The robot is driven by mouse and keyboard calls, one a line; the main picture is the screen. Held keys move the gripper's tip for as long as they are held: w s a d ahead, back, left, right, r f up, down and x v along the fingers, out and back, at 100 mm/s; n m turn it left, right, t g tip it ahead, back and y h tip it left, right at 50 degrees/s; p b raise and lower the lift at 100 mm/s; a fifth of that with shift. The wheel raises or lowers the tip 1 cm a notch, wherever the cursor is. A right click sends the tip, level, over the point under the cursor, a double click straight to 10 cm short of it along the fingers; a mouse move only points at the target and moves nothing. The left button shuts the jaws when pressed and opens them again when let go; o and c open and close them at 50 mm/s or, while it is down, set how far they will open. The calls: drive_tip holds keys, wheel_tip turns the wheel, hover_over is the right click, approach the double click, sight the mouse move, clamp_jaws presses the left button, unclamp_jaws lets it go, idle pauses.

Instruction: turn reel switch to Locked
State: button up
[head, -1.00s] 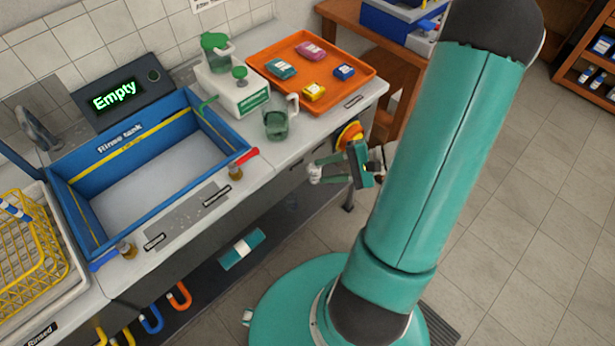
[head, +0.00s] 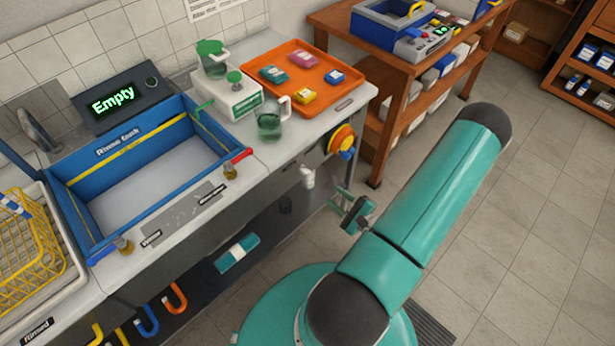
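A round orange and yellow reel (head: 341,138) is mounted on the right end of the bench front, with a small blue part (head: 348,154) at its lower right. I cannot make out a separate switch or its marked position. A white nozzle-like piece (head: 307,177) hangs at the bench front, left of and below the reel. My gripper (head: 338,200) is below the reel, apart from it, with its fingers pointing toward the bench. The fingers look spread and nothing shows between them.
The bench carries a blue rinse tank (head: 85,200), a green and white dispenser (head: 235,98), a green jug (head: 270,127) and an orange tray (head: 270,50) with small boxes. A wooden shelf table (head: 375,165) stands behind the reel. The tiled floor at right is clear.

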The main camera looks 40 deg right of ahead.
sight(308, 173)
drive_tip(key=w, duration=1.1)
drive_tip(key=shift+w+a, duration=0.1)
drive_tip(key=shift+w, duration=0.25)
drive_tip(key=shift+c, duration=0.4)
clamp_jaws()
